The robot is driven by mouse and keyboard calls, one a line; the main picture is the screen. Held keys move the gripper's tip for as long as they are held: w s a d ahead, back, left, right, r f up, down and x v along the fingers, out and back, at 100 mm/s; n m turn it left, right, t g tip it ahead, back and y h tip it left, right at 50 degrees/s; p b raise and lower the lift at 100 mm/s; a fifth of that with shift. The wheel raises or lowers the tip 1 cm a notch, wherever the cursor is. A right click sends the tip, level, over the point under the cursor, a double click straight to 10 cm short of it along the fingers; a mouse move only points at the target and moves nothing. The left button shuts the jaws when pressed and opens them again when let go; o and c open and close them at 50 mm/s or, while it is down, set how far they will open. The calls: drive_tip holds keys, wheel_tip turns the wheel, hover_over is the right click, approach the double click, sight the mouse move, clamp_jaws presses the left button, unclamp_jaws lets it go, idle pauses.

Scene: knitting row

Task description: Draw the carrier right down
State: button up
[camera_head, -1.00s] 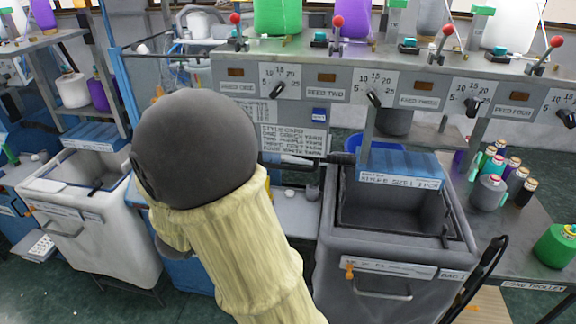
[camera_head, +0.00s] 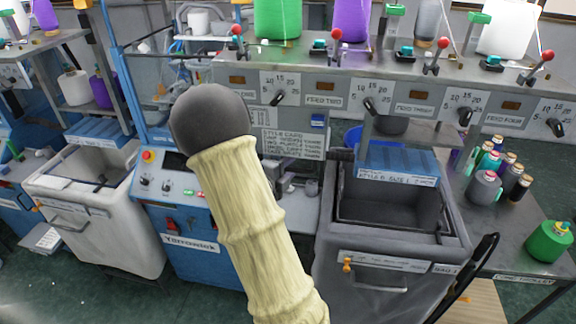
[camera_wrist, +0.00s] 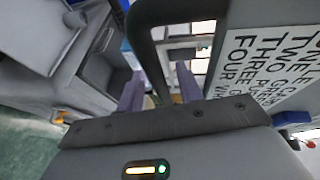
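I cannot pick out the carrier with certainty; my arm covers much of the knitting machine in the head view. The blue machine (camera_head: 190,245) shows its control panel and red buttons left of my arm, and grey parts (camera_head: 297,185) show right of it. In the wrist view, my gripper (camera_wrist: 160,78) has its two purple-grey fingers apart, with a gap between them. A dark bent bar (camera_wrist: 138,35) stands close beyond the fingers. I cannot tell whether they touch it. My gripper is hidden behind my arm in the head view.
A style card (camera_head: 295,144) hangs below the feed panel (camera_head: 390,95). A grey bin (camera_head: 385,255) stands right of the machine, a white bin (camera_head: 95,225) left. Right is a cone trolley (camera_head: 500,235) with several cones. Green floor shows in front.

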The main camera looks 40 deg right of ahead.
clamp_jaws()
drive_tip(key=shift+s+a+f+b, duration=0.1)
drive_tip(key=shift+f+b, duration=0.6)
drive_tip(key=shift+b, duration=0.1)
wheel_tip(320, 180, down, 39)
drive_tip(key=b, duration=4.3)
drive_tip(key=shift+f, duration=0.2)
unclamp_jaws()
drive_tip(key=shift+r, duration=0.1)
